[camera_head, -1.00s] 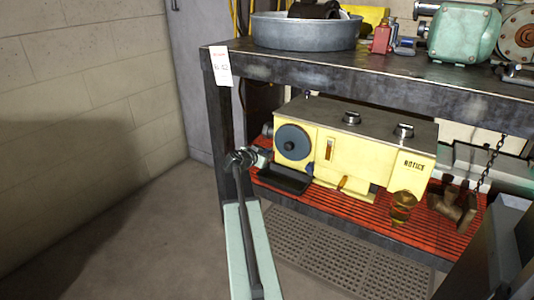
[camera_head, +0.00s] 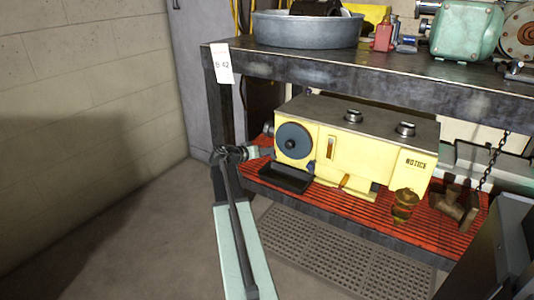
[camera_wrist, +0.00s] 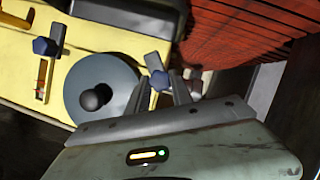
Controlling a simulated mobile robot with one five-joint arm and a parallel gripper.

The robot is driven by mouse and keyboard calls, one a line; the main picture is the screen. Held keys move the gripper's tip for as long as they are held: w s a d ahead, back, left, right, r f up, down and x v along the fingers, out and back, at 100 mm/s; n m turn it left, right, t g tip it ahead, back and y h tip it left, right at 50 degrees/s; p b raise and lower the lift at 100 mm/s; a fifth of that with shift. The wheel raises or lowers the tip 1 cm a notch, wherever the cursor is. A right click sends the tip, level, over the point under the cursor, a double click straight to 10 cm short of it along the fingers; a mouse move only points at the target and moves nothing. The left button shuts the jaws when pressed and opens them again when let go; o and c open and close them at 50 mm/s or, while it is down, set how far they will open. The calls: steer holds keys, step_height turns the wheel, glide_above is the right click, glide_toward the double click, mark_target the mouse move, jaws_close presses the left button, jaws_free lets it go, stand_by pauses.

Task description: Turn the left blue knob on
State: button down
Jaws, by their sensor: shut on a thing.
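A yellow machine (camera_head: 365,160) with a grey top and a NOTICE label sits on the lower shelf. A round blue-grey disc (camera_head: 293,141) is on its front at the left; it shows with a black central knob in the wrist view (camera_wrist: 118,73). In the wrist view, a small blue knob (camera_wrist: 157,79) on a grey bar sits beside the disc. My gripper (camera_wrist: 165,92) is shut on this knob, its fingers on either side. Another blue knob (camera_wrist: 44,46) on a grey bar stands above a red-green slot. In the head view my gripper (camera_head: 264,152) reaches the machine's left edge; its fingertips are unclear.
A black tray (camera_head: 286,178) is below the disc on the red slatted shelf (camera_head: 385,222). A shelf post with a white tag (camera_head: 222,63) stands left of the machine. A brass fitting (camera_head: 405,204) hangs in front. The floor at left is clear.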

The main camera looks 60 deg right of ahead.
steer(key=shift+w+f+n+g+h+b, duration=0.15)
steer(key=shift+n+g+h+b, duration=0.2)
steer(key=shift+n+g+b, duration=0.75)
steer(key=shift+w+f+n+g+h+b, duration=0.1)
steer(key=shift+n+g+h+b, duration=0.35)
steer(key=shift+n+b, duration=1.15)
steer(key=shift+n+p, duration=0.3)
steer(key=shift+n, duration=0.2)
steer(key=c, duration=1.1)
jaws_free()
steer(key=shift+g, duration=0.25)
steer(key=p+v, duration=0.1)
steer(key=v, duration=0.6)
steer(key=shift+w+a+r, duration=0.1)
steer(key=shift+a+r, duration=0.05)
steer(key=shift+a, duration=0.25)
steer(key=shift+c, duration=0.2)
